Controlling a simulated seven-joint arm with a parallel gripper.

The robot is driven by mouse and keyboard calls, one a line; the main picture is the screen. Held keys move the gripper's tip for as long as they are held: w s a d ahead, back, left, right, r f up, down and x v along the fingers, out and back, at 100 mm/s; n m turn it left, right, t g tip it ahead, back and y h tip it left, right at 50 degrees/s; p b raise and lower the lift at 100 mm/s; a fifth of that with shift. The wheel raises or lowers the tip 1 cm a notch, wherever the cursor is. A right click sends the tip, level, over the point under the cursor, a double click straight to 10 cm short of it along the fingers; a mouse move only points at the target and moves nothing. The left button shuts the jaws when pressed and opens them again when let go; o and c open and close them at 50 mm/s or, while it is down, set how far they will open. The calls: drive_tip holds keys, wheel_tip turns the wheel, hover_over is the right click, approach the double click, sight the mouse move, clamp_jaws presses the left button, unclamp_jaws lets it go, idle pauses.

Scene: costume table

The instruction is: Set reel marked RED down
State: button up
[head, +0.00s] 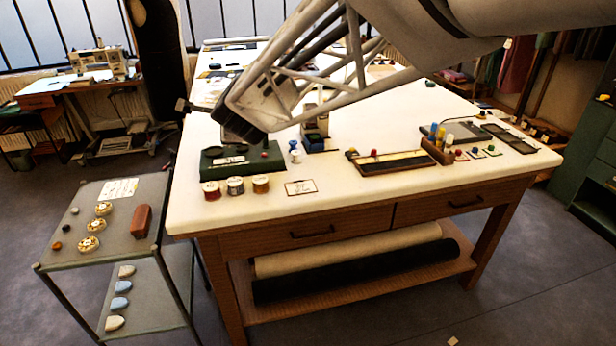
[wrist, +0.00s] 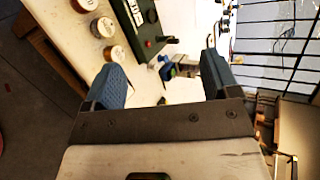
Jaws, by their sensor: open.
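Three reels stand in a row near the table's front left edge. The left reel (head: 210,190) looks reddish at its side, the middle reel (head: 235,186) has a pale top, and the right reel (head: 260,184) is orange-brown. Their labels are too small to read, so I cannot tell which is marked RED. The reels also show at the upper left of the wrist view, outside my fingers. My gripper (wrist: 162,72) is open, its two blue-grey fingers wide apart with nothing held between them. In the head view it is above the table's left part, partly hidden by my arm.
A green box (head: 270,162) with a dark top stands behind the reels. A small card (head: 300,187) lies to their right. A grey trolley (head: 72,232) stands left. The table's front strip is clear.

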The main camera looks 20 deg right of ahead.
drive_tip(key=s+d+f+n+g+h, duration=0.1)
drive_tip(key=s+d+f+n+g, duration=0.1)
drive_tip(key=s+d+n, duration=0.4)
drive_tip(key=s+d+f+n+g+h, duration=0.1)
drive_tip(key=s+d+f+n+g, duration=0.2)
drive_tip(key=s, duration=1.4)
drive_tip(key=s+d+f+n+g+h, duration=0.1)
drive_tip(key=s+d+f+n+g, duration=0.2)
drive_tip(key=s+d+n, duration=0.5)
drive_tip(key=s+g, duration=0.1)
drive_tip(key=s, duration=0.3)
drive_tip(key=shift+d+f+n, duration=0.2)
drive_tip(key=shift+d+n, duration=0.15)
drive_tip(key=shift+n, duration=0.05)
